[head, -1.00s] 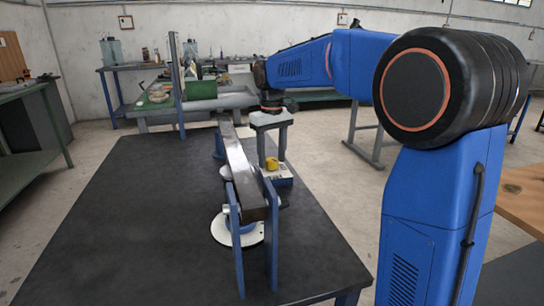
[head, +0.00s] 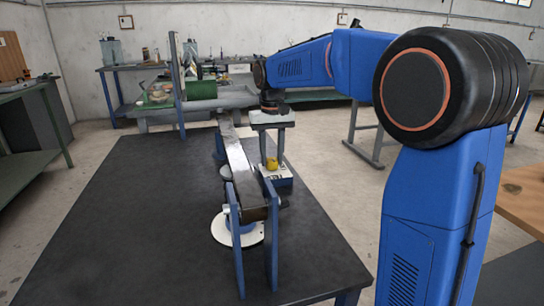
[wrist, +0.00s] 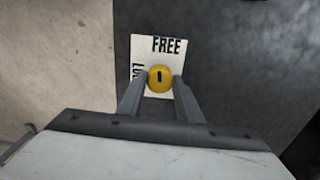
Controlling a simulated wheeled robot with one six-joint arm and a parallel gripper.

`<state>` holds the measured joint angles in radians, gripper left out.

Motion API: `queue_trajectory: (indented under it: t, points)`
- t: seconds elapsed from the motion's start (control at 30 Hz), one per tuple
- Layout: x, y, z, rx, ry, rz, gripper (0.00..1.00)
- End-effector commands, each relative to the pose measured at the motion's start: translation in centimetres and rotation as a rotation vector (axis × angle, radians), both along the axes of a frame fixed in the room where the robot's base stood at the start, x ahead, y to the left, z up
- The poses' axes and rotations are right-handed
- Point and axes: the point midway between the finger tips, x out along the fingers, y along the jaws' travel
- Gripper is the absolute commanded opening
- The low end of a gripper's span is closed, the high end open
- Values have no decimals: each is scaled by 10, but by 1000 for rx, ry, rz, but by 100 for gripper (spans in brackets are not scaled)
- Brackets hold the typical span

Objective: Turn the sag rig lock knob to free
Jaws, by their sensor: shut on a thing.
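The yellow lock knob (head: 271,163) sits on a small blue box with a white top label (head: 278,172), beside the long grey beam of the rig (head: 240,173). In the wrist view the round knob (wrist: 160,77) carries a short black mark that stands upright in the picture, in line with the word FREE above it. The label (wrist: 143,50) also has a word at its left, partly hidden, that looks like LOCK. My gripper (wrist: 162,84) points down from above, its two fingers on either side of the knob, shut on it.
Blue upright posts (head: 272,248) flank the beam's near end, with a white round disc (head: 222,229) below. The dark tabletop (head: 130,230) is clear to the left. A bench with green equipment (head: 160,95) stands behind.

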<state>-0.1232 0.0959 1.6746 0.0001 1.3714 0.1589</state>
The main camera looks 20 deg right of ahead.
Motion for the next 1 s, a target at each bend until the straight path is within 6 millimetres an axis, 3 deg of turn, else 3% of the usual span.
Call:
queue_trajectory:
  t: [0.4,0.87,0.9,0.93,1.0]
  points:
    - [0,0,0,0,-1,-164,10]
    - [0,0,1,0,-2,-177,10]
    - [0,0,1,0,-2,-177,42]
    - [0,0,1,0,-2,-177,49]
    - [0,0,0,0,-1,-177,51]
